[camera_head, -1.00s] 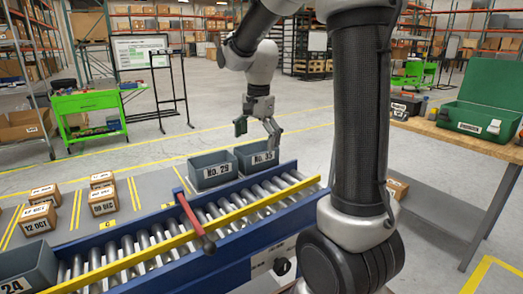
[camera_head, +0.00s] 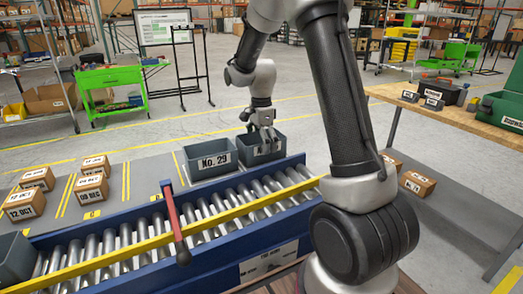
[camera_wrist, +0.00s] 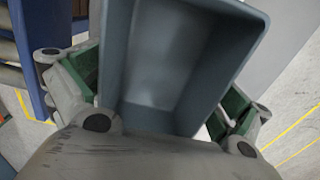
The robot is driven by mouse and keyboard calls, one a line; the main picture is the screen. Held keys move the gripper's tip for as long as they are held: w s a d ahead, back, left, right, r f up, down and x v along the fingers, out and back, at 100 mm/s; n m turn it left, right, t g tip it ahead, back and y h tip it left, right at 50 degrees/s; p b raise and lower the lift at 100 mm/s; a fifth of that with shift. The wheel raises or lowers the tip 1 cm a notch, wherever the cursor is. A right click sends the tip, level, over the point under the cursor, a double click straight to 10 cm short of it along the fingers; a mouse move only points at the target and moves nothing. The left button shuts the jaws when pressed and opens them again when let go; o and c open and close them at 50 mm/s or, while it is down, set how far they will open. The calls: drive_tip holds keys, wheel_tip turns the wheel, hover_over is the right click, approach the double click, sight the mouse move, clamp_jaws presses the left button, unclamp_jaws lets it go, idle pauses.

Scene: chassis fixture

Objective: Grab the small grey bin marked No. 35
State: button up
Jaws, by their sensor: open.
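The grey bin at the right of a pair (camera_head: 284,150) sits beside the blue roller conveyor. Its label is partly covered by my gripper, so the number cannot be read now. My gripper (camera_head: 258,129) is down at this bin, with its fingers overlapping it in the head view. In the wrist view, the empty-looking bin (camera_wrist: 165,60) lies between the green pads of my open gripper (camera_wrist: 155,95), one on each side. I cannot tell whether the pads touch its walls.
A grey bin marked No. 29 (camera_head: 212,160) stands close to the left of the target bin. The roller conveyor (camera_head: 150,225) with a red lever (camera_head: 174,215) runs in front. Small cartons (camera_head: 95,188) lie at left. A wooden table (camera_head: 440,112) stands at right.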

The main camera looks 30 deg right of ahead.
drive_tip(key=shift+f, duration=0.8)
drive_tip(key=c, duration=0.9)
drive_tip(key=shift+r, duration=0.1)
